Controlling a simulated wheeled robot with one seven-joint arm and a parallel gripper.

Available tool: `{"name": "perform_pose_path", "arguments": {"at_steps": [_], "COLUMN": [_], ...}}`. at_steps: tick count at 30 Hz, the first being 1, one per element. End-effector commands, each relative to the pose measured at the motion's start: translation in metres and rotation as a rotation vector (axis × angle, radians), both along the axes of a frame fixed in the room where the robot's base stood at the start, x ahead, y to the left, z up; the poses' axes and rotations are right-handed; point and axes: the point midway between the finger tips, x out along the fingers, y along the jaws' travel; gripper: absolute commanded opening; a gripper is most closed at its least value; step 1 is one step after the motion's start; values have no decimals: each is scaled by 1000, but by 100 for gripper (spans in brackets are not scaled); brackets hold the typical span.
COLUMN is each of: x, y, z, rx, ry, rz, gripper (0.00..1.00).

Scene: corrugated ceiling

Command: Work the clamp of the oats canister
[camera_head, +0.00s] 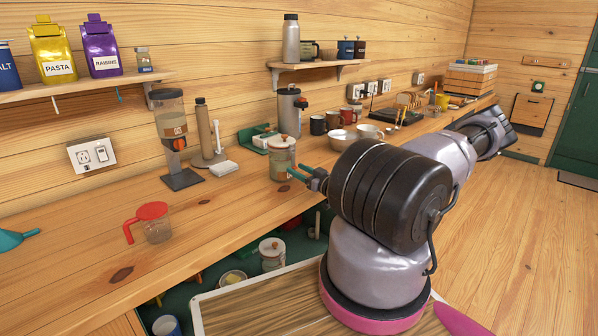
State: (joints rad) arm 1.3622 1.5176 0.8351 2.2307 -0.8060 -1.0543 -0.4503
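A clear glass canister with a pale lid (282,158) stands upright on the wooden counter, left of my arm. I take it as the oats canister, but no label can be read. Its clamp is too small to make out, so whether it is open or fastened cannot be told. My gripper (295,171) has teal fingers that point left at the canister's right side, around mid-height. The two fingers appear spread with a small gap and nothing visible between them. Whether a fingertip touches the glass cannot be told. A similar lidded canister (272,254) stands below the counter.
A red-lidded measuring jug (157,223) stands on the counter's left. A dispenser (172,135), a tan bottle (205,130) and a green box (256,138) stand behind. A metal flask (290,112), bowls (343,139) and mugs (318,125) are beyond.

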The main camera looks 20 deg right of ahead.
Motion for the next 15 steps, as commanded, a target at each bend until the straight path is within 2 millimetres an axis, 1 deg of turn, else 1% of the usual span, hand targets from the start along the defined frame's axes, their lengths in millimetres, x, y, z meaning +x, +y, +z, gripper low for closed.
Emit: {"name": "perform_pose_path", "arguments": {"at_steps": [5, 8, 11, 15], "x": [-2, -10, -26, -55], "y": [-1, -4, -9, -18], "z": [0, 0, 0, -2], "rx": [-1, -1, 0, 0], "ry": [-1, 0, 0, 1], "rz": [0, -1, -2, -3], "gripper": [52, 52, 52, 52]}}
